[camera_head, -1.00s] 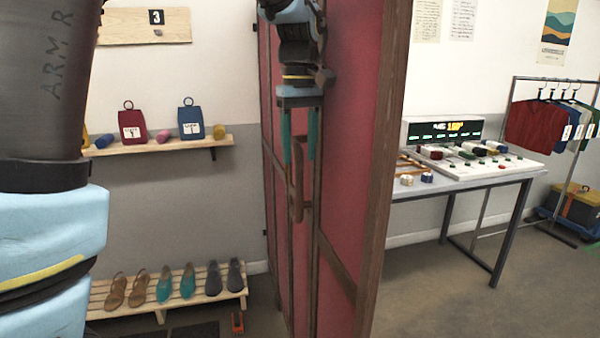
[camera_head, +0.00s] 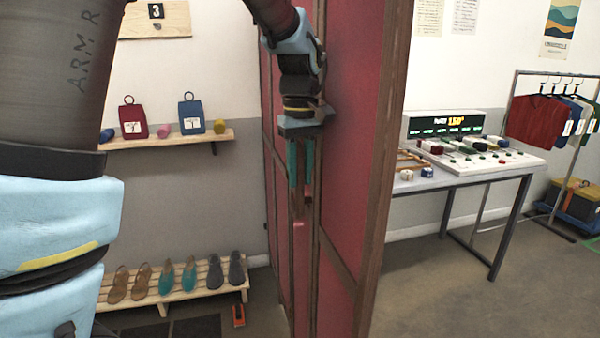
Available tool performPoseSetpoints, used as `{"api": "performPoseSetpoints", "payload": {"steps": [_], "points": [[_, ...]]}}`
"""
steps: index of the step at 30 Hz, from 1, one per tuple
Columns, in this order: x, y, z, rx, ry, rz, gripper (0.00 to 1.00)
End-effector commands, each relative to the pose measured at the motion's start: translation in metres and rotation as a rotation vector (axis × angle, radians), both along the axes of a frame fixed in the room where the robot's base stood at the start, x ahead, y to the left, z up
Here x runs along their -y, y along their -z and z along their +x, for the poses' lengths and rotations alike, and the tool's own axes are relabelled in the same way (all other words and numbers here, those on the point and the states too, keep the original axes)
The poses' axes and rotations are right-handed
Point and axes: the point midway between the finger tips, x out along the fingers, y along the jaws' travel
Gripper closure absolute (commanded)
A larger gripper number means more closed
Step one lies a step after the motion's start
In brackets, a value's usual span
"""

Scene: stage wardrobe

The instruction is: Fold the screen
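The folding screen (camera_head: 352,90) has red panels in dark brown wooden frames and stands upright in the middle of the head view. Its near panel is on the right, and narrower-looking panels run away on the left. My gripper (camera_head: 300,180) points down in front of the left panels, its two teal fingers close together. They are on either side of the brown upright handle (camera_head: 299,207) and appear shut on it. Most of the handle is hidden by the fingers.
A low slatted bench (camera_head: 205,285) with several shoes and a wall shelf (camera_head: 180,140) with bags are on the left. A small orange-red object (camera_head: 239,316) lies on the floor by the screen. A control table (camera_head: 462,184) and clothes rack (camera_head: 517,95) stand right. Floor between is clear.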

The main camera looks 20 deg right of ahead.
Motion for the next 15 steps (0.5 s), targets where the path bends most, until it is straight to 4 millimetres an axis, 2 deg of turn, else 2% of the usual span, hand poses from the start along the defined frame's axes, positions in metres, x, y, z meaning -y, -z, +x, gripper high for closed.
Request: {"api": "performPoseSetpoints", "payload": {"steps": [1, 7, 15], "points": [[0.0, -0.0001, 0.0, 0.0, 0.0, 0.0, 0.78], [0.0, -0.0002, 0.0, 0.0, 0.0, 0.0, 1.0], [0.0, -0.0003, -0.0001, 0.0, 0.0, 0.0, 1.0]]}}
